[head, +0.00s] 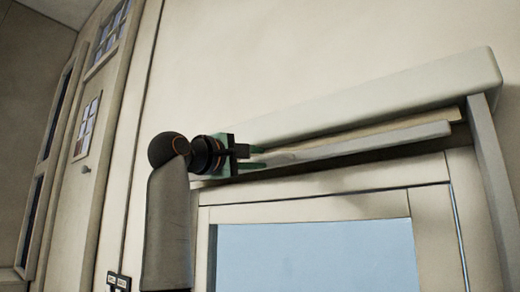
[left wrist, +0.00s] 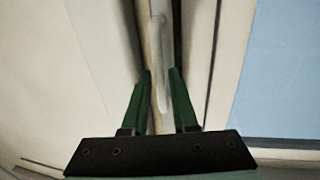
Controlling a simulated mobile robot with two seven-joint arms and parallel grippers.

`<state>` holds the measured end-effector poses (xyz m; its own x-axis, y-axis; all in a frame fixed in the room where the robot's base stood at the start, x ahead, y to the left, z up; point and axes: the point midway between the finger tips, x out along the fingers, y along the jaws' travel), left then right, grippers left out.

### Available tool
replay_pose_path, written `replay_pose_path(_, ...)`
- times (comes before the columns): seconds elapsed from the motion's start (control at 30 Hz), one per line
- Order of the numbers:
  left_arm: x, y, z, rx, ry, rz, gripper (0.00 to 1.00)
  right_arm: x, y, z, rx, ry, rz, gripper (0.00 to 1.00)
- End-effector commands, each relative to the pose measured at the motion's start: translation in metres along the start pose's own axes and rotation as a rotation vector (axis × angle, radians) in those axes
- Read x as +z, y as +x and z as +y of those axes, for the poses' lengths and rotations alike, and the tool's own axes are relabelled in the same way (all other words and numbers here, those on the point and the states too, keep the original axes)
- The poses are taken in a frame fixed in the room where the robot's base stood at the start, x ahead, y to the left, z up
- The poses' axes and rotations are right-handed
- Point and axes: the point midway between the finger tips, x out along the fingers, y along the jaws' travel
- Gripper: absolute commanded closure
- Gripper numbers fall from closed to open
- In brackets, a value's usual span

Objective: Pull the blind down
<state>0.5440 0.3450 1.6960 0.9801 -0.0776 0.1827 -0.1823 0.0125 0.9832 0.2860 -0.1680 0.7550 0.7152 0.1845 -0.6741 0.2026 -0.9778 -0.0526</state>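The blind (head: 380,140) is a pale grey bar with a cream strip behind it, under a long white housing (head: 360,100) above the window. It slants across the head view. My left gripper (head: 258,158), with green fingers, is at the left part of the bar. Exact contact is hard to see. My right gripper is in neither view.
The pale frame (head: 300,207) and blue glass (head: 315,260) of the window lie below the bar. A side post (head: 492,150) stands at the right. A door (head: 85,165) is at the far left. Small switches (head: 118,282) are on the wall low down. The wall above is bare.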

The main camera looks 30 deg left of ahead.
Motion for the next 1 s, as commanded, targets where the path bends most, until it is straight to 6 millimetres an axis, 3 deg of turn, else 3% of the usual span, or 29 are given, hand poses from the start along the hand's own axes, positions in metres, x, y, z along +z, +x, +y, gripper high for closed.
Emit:
replay_pose_path(0.17, 0.0, 0.015, 0.001, 0.0, 0.0, 0.0, 0.73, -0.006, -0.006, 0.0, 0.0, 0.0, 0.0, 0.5)
replay_pose_path(0.47, 0.0, 0.017, -0.001, 0.001, 0.0, 0.0, 0.73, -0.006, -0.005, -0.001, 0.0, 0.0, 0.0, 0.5)
replay_pose_path(0.7, 0.0, 0.017, 0.0, 0.001, 0.0, 0.0, 0.99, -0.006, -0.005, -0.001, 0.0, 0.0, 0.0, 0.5)
replay_pose_path(1.0, 0.0, 0.016, 0.0, 0.001, 0.0, 0.0, 1.0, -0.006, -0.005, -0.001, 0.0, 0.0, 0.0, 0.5)
